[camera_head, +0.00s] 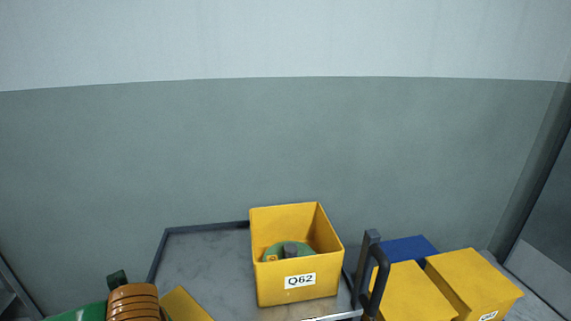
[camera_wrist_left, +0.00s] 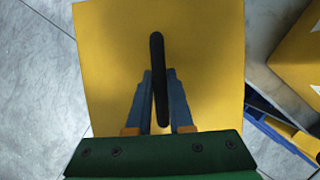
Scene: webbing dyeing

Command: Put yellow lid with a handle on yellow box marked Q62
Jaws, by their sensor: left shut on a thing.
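The yellow box marked Q62 (camera_head: 286,281) stands upright and open on a grey cart top (camera_head: 205,262). A green roll-like thing (camera_head: 290,250) lies inside it. My left gripper (camera_wrist_left: 159,73) is shut on the black handle of the yellow lid (camera_wrist_left: 115,60), with one finger on each side. Part of the lid (camera_head: 186,305) shows at the bottom edge of the head view, left of the box and apart from it. The lid's lower edge is hidden behind the gripper in the left wrist view. My right gripper is in neither view.
A dark upright handle (camera_head: 375,277) rises right of the box. Two closed yellow boxes, a nearer one (camera_head: 415,292) and one further right (camera_head: 470,280), and a blue one (camera_head: 408,248) stand beyond it. The cart top left of the box is bare. A wall stands behind.

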